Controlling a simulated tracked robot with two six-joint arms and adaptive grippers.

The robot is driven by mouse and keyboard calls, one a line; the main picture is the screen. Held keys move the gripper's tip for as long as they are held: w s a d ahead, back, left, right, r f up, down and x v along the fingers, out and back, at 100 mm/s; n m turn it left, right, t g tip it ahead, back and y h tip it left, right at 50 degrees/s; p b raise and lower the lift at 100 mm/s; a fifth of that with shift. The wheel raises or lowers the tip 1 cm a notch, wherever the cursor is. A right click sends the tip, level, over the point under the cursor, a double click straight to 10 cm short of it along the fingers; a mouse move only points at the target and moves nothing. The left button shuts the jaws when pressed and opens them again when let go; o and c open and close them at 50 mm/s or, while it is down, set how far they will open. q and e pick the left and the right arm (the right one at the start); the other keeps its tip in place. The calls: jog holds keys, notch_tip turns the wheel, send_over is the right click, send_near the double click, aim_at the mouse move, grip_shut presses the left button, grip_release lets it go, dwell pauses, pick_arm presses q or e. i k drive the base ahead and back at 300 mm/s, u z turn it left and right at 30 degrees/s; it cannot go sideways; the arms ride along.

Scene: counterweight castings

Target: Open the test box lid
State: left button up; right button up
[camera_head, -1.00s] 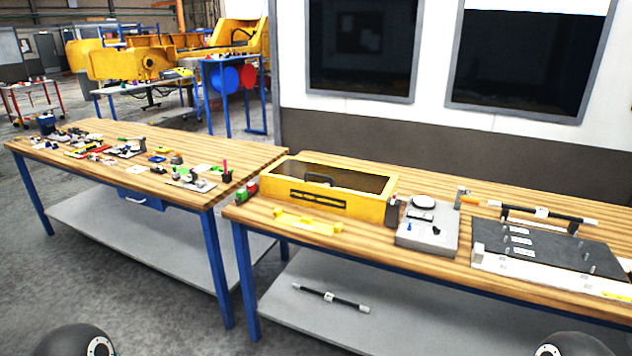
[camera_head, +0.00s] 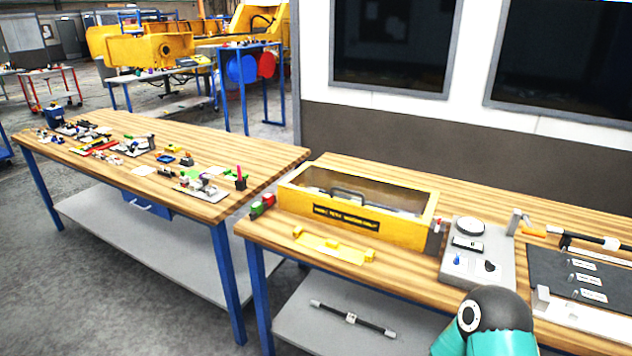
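The yellow test box (camera_head: 395,229) stands on the right workbench, near its left end. Its top has a yellow frame around a dark see-through panel (camera_head: 345,184), and a grey handle-like shape shows through or on it. The lid looks closed. A black label with unreadable light lettering is on the box's front. A black and teal rounded part of my arm is at the bottom edge, right of centre, in front of the bench. Neither gripper shows in the view.
A yellow bracket (camera_head: 333,247) lies in front of the box. Red and green blocks (camera_head: 262,206) sit at its left. A grey device plate (camera_head: 478,262) is at its right, then a dark board (camera_head: 590,275). A rod (camera_head: 352,319) lies on the lower shelf.

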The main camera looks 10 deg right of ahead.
aim_at(428, 216)
jog(key=z, duration=0.05)
jog(key=i, duration=0.9)
jog(key=z, duration=0.6)
